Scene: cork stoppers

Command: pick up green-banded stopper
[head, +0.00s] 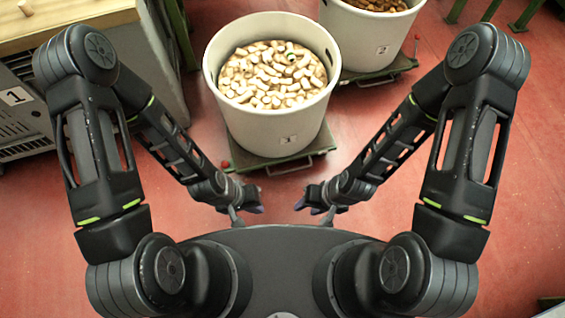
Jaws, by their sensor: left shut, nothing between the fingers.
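Many pale cork stoppers (270,72) fill a large white round bin (276,122) in the upper middle of the head view. One stopper (290,47) near the back of the pile seems to have a darker mark, but it is too small to tell whether it is a green band. My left gripper (254,206) is shut and empty, in front of the bin and low near my body. My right gripper (307,206) is at a similar height to the right, apart from the bin. It is too small to tell whether its fingers are open.
The bin stands on a green wheeled dolly (290,164). A second white bin (368,42) with brown contents stands behind it to the right. A wooden-topped bench (85,12) with a loose stopper (26,8) is at the upper left. The red floor (400,200) is mostly clear on the right.

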